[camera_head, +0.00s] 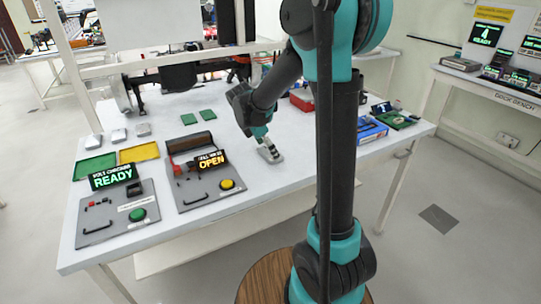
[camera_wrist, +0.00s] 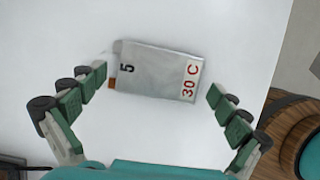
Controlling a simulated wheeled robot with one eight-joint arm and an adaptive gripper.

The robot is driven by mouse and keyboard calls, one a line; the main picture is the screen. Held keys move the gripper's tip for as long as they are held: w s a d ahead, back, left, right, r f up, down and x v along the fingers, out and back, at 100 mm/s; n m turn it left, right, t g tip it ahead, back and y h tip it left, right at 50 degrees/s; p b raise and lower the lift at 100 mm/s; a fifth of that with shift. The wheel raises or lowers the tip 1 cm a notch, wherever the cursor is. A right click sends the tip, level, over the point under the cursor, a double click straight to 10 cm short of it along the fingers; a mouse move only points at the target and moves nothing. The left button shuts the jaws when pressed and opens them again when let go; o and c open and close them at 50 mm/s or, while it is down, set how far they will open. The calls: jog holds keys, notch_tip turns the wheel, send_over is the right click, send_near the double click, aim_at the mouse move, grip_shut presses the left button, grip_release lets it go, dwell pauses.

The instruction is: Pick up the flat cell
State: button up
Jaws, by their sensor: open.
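The flat cell (camera_wrist: 153,72) is a thin silver-grey pouch marked "5" and "30 C" in red, with a small copper tab at its left end. It lies flat on the white table (camera_wrist: 150,135). In the wrist view my gripper (camera_wrist: 162,86) is open, its green finger pads on either side of the cell, close to its two ends. I cannot tell if they touch it. In the head view the cell (camera_head: 271,155) is a small grey patch below my gripper (camera_head: 267,147), partly hidden by the fingers.
Left of my gripper stand a box with an "OPEN" display (camera_head: 211,160) and a panel with a "READY" display (camera_head: 112,177). Green and yellow trays (camera_head: 139,152) lie behind them. A blue box (camera_head: 371,130) sits at the right. The table's front middle is clear.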

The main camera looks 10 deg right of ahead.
jog(key=shift+c, duration=0.6)
jog(key=c, duration=1)
jog(key=shift+r, duration=0.15)
